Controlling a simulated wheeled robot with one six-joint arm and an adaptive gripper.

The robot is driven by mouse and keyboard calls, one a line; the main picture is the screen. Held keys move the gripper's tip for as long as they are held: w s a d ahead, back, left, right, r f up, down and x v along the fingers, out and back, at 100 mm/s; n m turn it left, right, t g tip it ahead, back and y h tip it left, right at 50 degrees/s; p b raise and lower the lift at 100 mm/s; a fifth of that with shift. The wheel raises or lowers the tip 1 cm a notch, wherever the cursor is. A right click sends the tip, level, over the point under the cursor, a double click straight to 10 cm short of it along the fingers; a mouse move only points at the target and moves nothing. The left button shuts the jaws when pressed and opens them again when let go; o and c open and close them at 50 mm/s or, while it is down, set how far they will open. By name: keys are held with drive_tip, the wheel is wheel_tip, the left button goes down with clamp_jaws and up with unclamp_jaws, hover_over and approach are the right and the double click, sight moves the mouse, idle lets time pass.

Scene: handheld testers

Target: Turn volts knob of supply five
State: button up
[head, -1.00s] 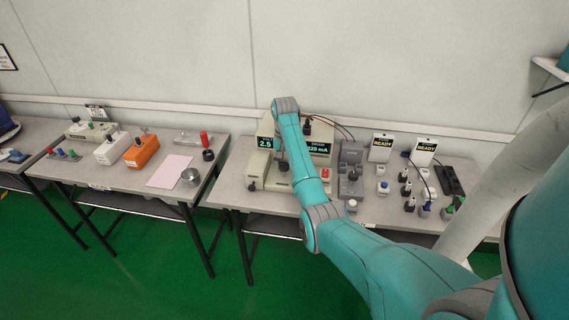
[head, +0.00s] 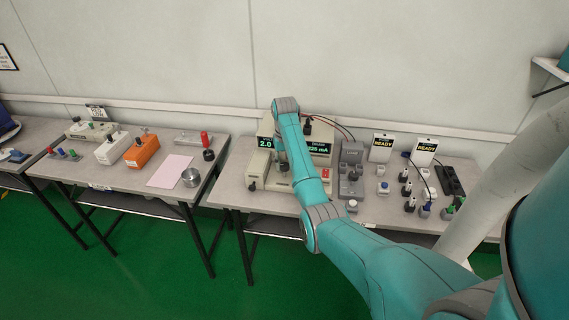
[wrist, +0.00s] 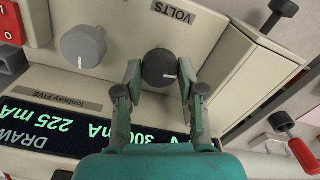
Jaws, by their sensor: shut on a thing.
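The supply (wrist: 120,22) labelled FIVE fills the wrist view as a cream panel, seen upside down. Its dark round volts knob (wrist: 160,68), with a white pointer line, sits beside the VOLTS label (wrist: 172,12). My gripper (wrist: 160,72) is shut on this knob, one finger on each side. A larger grey knob (wrist: 83,46) is to the left, apart from my fingers. The display (wrist: 60,122) shows DRAW 225 mA and a 300 mA figure. In the head view my arm covers much of the supply; its voltage display (head: 265,142) reads 2.0.
A red switch (wrist: 10,22) is at the panel's left. A red-handled lever (wrist: 295,140) stands to the right in the wrist view. In the head view, a grey device (head: 351,155) and READY signs (head: 382,143) stand right of the supply.

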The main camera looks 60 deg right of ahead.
drive_tip(key=o, duration=1.1)
drive_tip(key=shift+o, duration=0.2)
drive_tip(key=shift+m, duration=0.3)
